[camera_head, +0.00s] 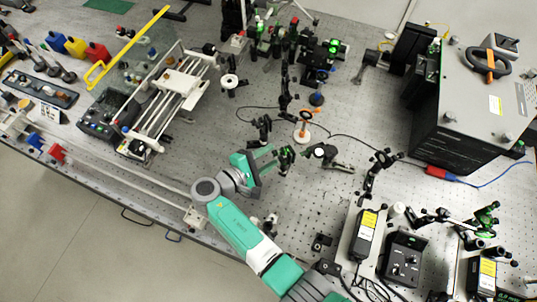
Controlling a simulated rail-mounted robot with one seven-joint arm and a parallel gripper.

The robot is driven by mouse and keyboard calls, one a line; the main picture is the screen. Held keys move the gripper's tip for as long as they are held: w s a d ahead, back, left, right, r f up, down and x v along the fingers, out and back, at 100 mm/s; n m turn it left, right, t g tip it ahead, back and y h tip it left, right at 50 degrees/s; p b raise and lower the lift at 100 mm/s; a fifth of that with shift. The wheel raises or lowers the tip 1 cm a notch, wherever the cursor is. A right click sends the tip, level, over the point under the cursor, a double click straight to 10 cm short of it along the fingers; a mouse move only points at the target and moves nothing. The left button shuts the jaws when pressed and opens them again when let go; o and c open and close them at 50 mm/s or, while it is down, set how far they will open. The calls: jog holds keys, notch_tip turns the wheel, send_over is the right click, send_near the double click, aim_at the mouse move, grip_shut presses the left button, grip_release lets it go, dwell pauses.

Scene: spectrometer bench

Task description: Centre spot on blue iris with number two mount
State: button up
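My teal gripper (274,159) is near the middle of the bench, with two fingers apart and pointing right. Its tips are close to a black post mount with green parts (286,158); I cannot tell whether they touch it. Another black mount (263,128) stands just above the gripper in the picture. No number is legible, so I cannot tell which is mount two. A small blue round part (316,99) stands further back and may be the blue iris. I cannot make out a light spot on it. An orange post holder on a white base (302,137) stands in front of it.
A black mount with a white disc (319,152) stands right of the gripper. A tall black mount (285,95) stands behind. A large grey box (480,95) fills the right back. A white rail frame (180,85) stands left. Cables cross the bench (225,190).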

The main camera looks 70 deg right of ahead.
jog(key=shift+s+d+f, duration=0.1)
jog(key=shift+s+d, duration=0.05)
jog(key=shift+d, duration=0.15)
jog(key=shift+c, duration=0.2)
grip_shut()
jog(key=shift+m+h+b, duration=0.4)
jog(key=shift+m+b, duration=0.2)
jog(key=shift+m, duration=0.1)
jog(key=shift+o, duration=0.2)
grip_release()
